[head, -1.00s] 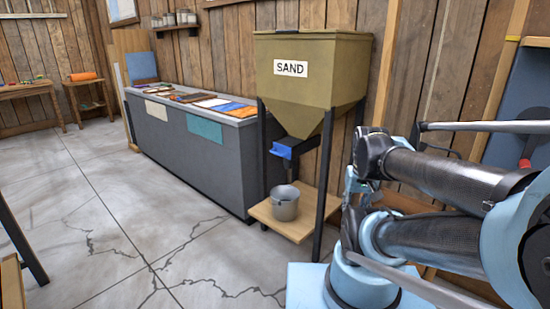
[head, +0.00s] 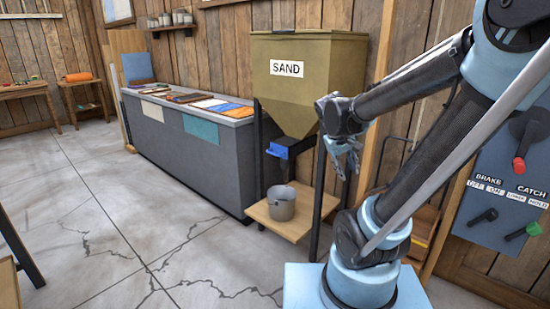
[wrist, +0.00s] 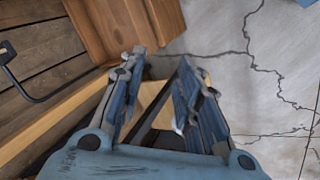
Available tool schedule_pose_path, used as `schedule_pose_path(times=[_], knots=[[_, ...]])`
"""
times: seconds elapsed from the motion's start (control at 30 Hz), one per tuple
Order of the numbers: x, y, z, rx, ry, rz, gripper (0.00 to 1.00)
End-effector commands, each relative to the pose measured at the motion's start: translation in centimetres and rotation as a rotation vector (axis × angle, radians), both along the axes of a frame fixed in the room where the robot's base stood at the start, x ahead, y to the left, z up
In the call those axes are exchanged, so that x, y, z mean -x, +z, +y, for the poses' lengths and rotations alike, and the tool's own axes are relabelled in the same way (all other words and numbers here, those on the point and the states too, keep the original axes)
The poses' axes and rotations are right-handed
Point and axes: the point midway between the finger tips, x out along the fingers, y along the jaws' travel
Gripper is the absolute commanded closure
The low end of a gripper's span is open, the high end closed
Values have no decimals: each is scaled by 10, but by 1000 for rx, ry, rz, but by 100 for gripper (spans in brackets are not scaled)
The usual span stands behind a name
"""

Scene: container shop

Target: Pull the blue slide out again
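The blue slide (head: 278,150) sits at the spout under the olive sand hopper (head: 272,88); its blue end shows in front of the dark spout. I cannot tell how far in it is. My gripper (head: 346,170) is to the right of the hopper's lower part, apart from the slide, with its fingers pointing down. In the wrist view my gripper (wrist: 160,68) is open with nothing between its fingers. The slide does not clearly show in the wrist view. A grey bucket (head: 282,206) stands below the spout on the wooden shelf (head: 258,213).
Dark posts (head: 322,185) of the hopper stand rise near my gripper. A long grey counter (head: 180,133) with coloured sheets stands left of the hopper. A panel (head: 495,200) with red, black and green handles is at the right. The floor (head: 130,230) in front is open.

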Motion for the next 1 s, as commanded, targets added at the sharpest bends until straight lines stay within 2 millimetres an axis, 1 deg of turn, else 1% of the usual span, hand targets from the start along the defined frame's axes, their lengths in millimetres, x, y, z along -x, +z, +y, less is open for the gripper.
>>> schedule_pose_path(times=[0.03,0.1,0.27,0.4,0.47,0.57,0.7,0.87,1.0], knots=[[-15,3,6,27,22,-4,69],[-32,7,12,67,46,-12,69],[-72,12,30,158,100,-30,69],[-106,13,51,235,146,-54,69],[-120,14,61,268,166,-64,69],[-142,12,80,324,197,-85,69],[-171,8,110,397,241,-119,69],[-199,0,149,480,287,-161,69],[-220,-10,186,552,326,-206,69]])
